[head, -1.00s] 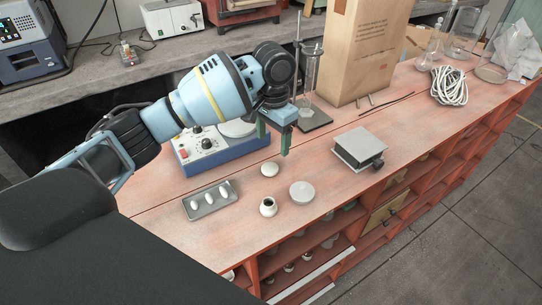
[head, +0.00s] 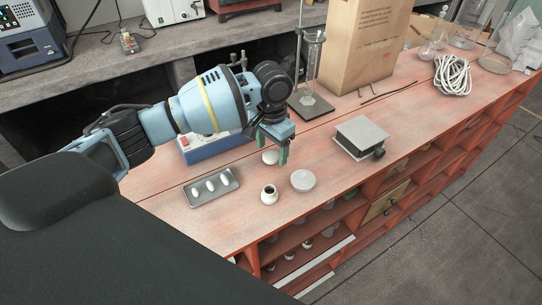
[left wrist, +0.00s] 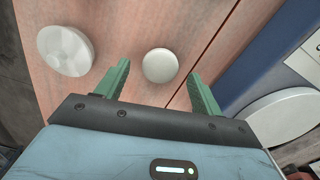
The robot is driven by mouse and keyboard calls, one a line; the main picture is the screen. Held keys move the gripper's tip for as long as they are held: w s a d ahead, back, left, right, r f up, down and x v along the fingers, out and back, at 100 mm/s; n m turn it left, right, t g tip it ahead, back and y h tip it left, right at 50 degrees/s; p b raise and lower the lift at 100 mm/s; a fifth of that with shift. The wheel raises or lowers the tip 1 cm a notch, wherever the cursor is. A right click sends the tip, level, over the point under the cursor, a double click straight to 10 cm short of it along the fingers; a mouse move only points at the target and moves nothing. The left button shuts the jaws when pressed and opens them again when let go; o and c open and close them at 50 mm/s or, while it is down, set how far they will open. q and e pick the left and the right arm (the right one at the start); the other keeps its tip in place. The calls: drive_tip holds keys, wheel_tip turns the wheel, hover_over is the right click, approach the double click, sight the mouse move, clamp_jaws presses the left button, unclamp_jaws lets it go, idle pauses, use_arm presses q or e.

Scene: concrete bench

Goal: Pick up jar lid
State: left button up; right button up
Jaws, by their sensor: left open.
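The jar lid (head: 269,158), a small round white disc, lies on the red bench beside the small white jar (head: 269,192), which stands upright with a dark open mouth. My left gripper (head: 273,150) is open with its green fingers pointing down at the lid, and partly covers it in the head view. In the left wrist view the lid (left wrist: 160,66) shows whole between the two fingertips of the left gripper (left wrist: 160,70), with a gap on each side. Nothing is held. My right gripper is not in view.
A grey tray (head: 213,198) with white pieces is at the left. A blue device (head: 205,150) stands behind my arm. A grey metal block (head: 362,138) sits to the right. The front bench edge is near the jar.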

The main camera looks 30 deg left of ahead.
use_arm(q)
drive_tip(key=shift+f, duration=0.6)
drive_tip(key=c, duration=1)
drive_tip(key=shift+c, duration=0.2)
drive_tip(key=shift+r, duration=0.1)
